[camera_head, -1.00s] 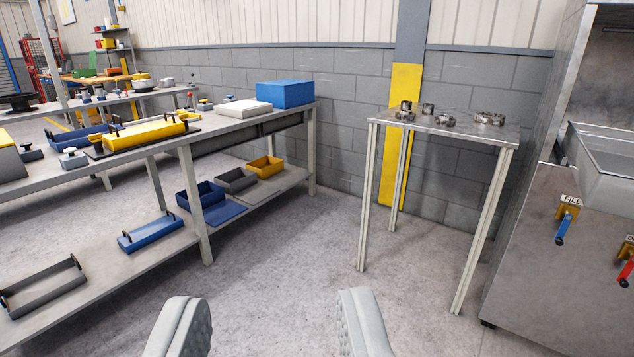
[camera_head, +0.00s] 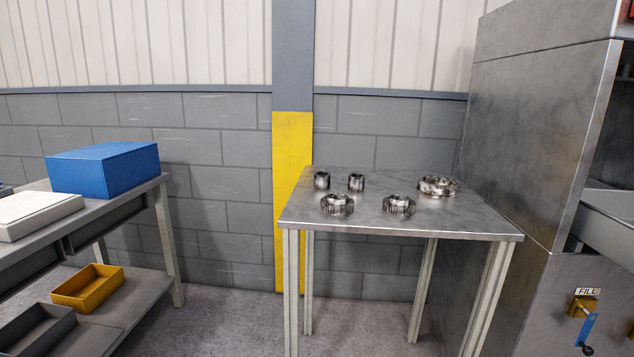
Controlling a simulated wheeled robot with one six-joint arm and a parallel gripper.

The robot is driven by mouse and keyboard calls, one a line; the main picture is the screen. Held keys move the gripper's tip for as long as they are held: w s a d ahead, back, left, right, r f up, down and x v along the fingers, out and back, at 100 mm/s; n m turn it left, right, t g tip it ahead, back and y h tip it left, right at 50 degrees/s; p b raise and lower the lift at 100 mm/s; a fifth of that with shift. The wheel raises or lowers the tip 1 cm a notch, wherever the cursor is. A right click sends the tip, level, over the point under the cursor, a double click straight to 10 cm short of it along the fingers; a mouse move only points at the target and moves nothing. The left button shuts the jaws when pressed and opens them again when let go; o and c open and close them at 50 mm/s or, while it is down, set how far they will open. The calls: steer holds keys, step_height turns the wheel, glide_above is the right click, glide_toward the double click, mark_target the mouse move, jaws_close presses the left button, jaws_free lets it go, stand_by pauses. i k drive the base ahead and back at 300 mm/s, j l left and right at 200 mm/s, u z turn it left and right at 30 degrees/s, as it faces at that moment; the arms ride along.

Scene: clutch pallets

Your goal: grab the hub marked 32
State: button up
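Several metal hubs or gear-like parts stand on a small steel-topped table (camera_head: 300,215) ahead of me. Two small ones, a left one (camera_head: 322,180) and a right one (camera_head: 356,182), are at the back left. Two toothed rings, one at the front left (camera_head: 337,204) and one at the front middle (camera_head: 399,205), are nearer me. A wider ring (camera_head: 437,186) is at the back right. No number 32 can be read on any of them. My gripper is out of view now.
A workbench at the left carries a blue box (camera_head: 105,170) and a white case (camera_head: 35,213), with a yellow tray (camera_head: 88,289) on its lower shelf. A steel machine (camera_head: 530,130) with a blue-handled FILL valve (camera_head: 586,325) stands close on the right. Floor is clear between bench and table.

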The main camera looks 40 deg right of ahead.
mark_target(402, 205)
steer(key=i, duration=2.25)
steer(key=i+z, duration=0.25)
steer(key=i, duration=0.2)
steer(key=i+j+z, duration=0.2)
steer(key=i, duration=0.25)
steer(key=i+j+z, duration=0.25)
steer(key=i, duration=0.2)
steer(key=z, duration=3.15)
